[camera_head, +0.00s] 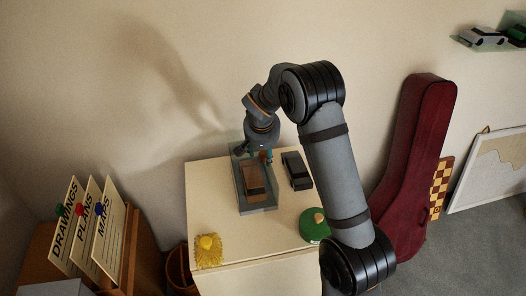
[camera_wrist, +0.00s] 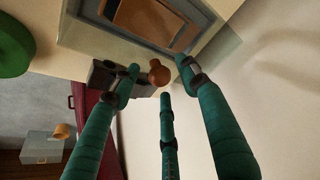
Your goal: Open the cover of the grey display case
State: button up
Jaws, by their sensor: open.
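The grey display case (camera_head: 258,209) stands on the cream cabinet top, with a brown model car (camera_head: 252,179) under its clear cover (camera_head: 237,160). In the wrist view, the case (camera_wrist: 85,38) fills the top, and a round wooden knob (camera_wrist: 159,73) shows near its edge. My gripper (camera_head: 263,156) is over the far end of the case. In the wrist view, my gripper (camera_wrist: 157,84) has its three teal fingers spread around the knob, with gaps visible. Whether any finger touches the knob or cover cannot be told. The cover appears closed.
A dark block-like model (camera_head: 296,171) lies right of the case. A green round item (camera_head: 314,226) and a yellow brush-like item (camera_head: 208,249) sit nearer the front. The wall is close behind. A red instrument case (camera_head: 418,165) leans at right; a file box (camera_head: 92,232) stands left.

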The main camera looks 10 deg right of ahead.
jog(key=shift+c, duration=0.4)
jog(key=shift+r, duration=0.1)
grip_shut()
dwell(0.3)
